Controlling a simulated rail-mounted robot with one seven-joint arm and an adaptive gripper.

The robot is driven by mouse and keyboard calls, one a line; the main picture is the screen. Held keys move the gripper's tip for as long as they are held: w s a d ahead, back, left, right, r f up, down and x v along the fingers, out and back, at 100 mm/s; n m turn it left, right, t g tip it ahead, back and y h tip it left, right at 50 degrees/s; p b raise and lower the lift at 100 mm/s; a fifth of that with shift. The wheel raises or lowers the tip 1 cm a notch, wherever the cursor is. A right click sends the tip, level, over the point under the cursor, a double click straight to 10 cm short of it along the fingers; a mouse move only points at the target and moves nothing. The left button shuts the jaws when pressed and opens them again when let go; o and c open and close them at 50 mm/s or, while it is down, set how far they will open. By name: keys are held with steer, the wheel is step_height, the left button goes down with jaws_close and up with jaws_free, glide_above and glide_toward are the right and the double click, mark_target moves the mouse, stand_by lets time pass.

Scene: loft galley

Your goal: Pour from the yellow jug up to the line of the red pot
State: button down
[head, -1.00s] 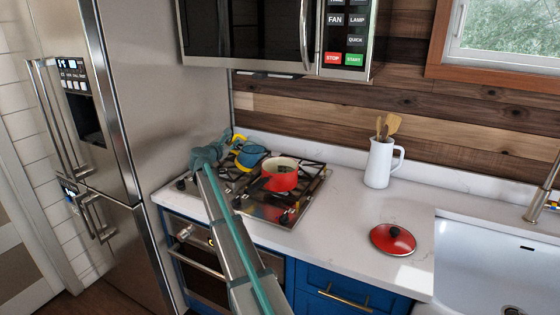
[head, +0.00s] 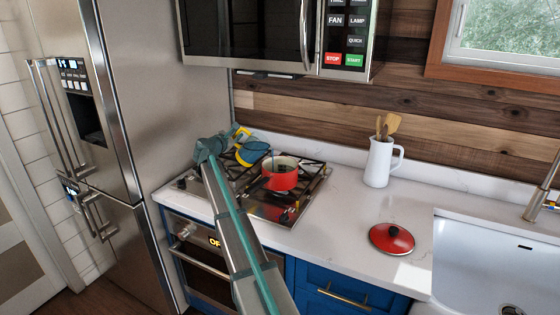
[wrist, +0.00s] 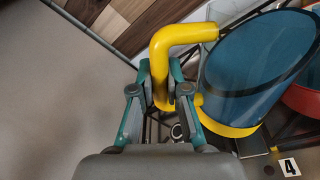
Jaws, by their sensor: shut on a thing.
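The yellow jug (head: 252,152) has a see-through blue body and yellow trim, and is tilted right toward the red pot. In the wrist view the jug (wrist: 255,75) leans with its mouth toward the upper right. My gripper (wrist: 160,75) is shut on its yellow handle; in the head view my gripper (head: 230,135) is at the stove's back left. The red pot (head: 280,181) stands open on the stove, just right of the jug. A thin blue streak, apparently liquid, runs down into the pot. The pot's line and its liquid level cannot be made out.
The stove (head: 262,209) has black grates around the pot. A red lid (head: 392,238) lies on the counter to the right. A white pitcher (head: 380,163) with wooden utensils stands at the back. A microwave (head: 250,35) hangs above, and the fridge (head: 160,100) stands left.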

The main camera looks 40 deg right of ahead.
mark_target(243, 130)
steer(key=shift+s+d+r+m+y, duration=0.15)
steer(key=shift+s+d+r+m, duration=0.2)
steer(key=shift+m, duration=0.3)
steer(key=shift+s+d+r+m+y, duration=0.15)
steer(key=shift+s+d+r+m, duration=0.15)
steer(key=shift+s+m, duration=0.25)
stand_by(2.7)
steer(key=shift+s+d+r+m, duration=0.2)
steer(key=shift+r+m, duration=0.15)
steer(key=shift+r, duration=0.05)
steer(key=shift+s+d+r+m, duration=0.2)
steer(key=shift+r+m, duration=0.15)
steer(key=shift+r, duration=0.05)
stand_by(1.9)
steer(key=w+a+f+n, duration=0.2)
steer(key=f+n, duration=0.1)
steer(key=shift+w+n, duration=0.3)
steer(key=shift+w, duration=0.1)
steer(key=shift+s+r, duration=0.15)
steer(key=shift+s, duration=0.05)
